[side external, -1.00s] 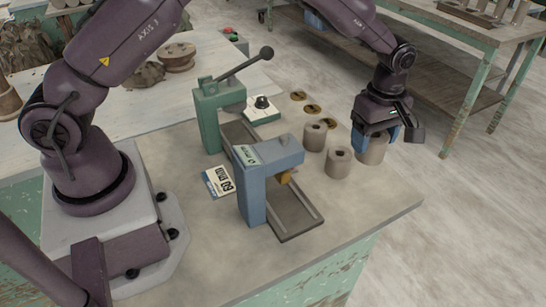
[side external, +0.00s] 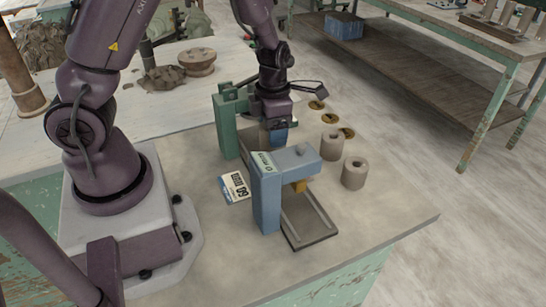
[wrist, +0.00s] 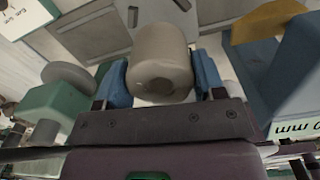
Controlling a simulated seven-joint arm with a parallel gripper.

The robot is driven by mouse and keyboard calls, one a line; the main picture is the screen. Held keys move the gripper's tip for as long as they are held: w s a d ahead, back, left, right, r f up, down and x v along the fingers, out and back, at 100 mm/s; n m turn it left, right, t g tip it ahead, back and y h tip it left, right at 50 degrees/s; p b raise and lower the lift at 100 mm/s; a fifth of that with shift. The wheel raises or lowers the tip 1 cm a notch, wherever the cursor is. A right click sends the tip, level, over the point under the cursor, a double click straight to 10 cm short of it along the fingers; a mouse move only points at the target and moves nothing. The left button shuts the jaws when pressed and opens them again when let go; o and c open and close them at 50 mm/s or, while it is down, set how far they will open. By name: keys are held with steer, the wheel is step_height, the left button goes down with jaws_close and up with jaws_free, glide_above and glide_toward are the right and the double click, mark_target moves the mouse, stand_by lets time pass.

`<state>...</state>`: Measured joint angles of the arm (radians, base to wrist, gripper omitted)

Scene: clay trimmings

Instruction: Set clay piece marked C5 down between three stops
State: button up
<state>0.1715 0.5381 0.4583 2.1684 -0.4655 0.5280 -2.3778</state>
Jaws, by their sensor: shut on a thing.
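My gripper (side external: 277,132) is in the side view at the green press (side external: 229,118), behind the blue press (side external: 270,195). In the wrist view its blue fingers are shut on a grey-brown clay cylinder (wrist: 160,50), one finger on each side. The cylinder has a hole in its end; I cannot read any mark on it. A pale plate lies beyond it in the wrist view. In the side view the gripper and blue press hide much of the held piece. I cannot make out the three stops.
Two other clay cylinders stand to the right, one farther back (side external: 332,146) and one nearer (side external: 354,174). Several brass discs lie behind them. A tray frame (side external: 306,216) extends from under the blue press. A printed card (side external: 236,187) lies left of it. The bench's front right is clear.

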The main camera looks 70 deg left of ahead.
steer(key=shift+f, duration=2.9)
steer(key=shift+f, duration=0.15)
steer(key=o, duration=1.1)
